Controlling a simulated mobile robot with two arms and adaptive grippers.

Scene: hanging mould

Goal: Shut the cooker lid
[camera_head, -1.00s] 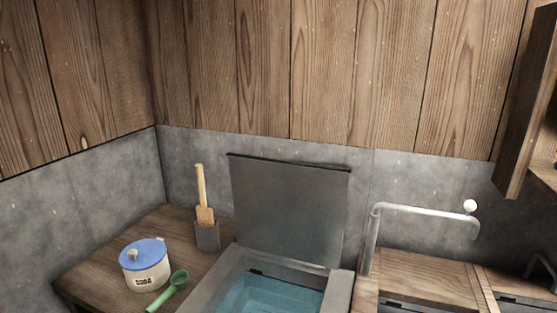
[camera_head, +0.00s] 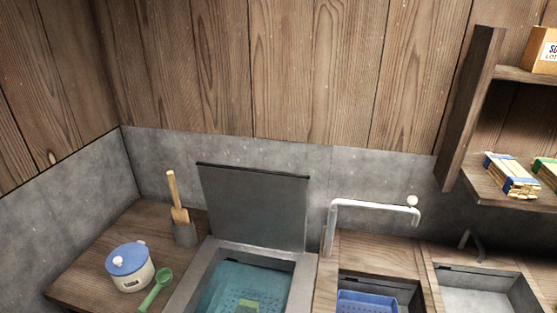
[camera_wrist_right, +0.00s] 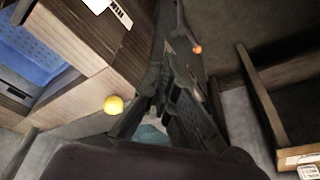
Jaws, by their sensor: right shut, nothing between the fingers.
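The cooker (camera_head: 300,285) is a grey basin with bluish water inside and a small yellow-green thing in the water. Its flat grey lid (camera_head: 255,207) stands raised, nearly upright, along the back edge, so the cooker is open. My right gripper (camera_wrist_right: 170,75) shows only in the right wrist view, its dark fingers shut and empty. The lid is not clearly visible there, and I cannot tell the gripper's distance from it. My left gripper is not in view.
Left of the cooker are a blue-lidded soda pot (camera_head: 130,268), a green scoop (camera_head: 157,289) and a holder with a wooden paddle (camera_head: 177,200). A bent pipe (camera_head: 372,204) rises to the right, near a blue basket (camera_head: 367,302) and a sink. A wooden shelf (camera_head: 520,190) holds bundles.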

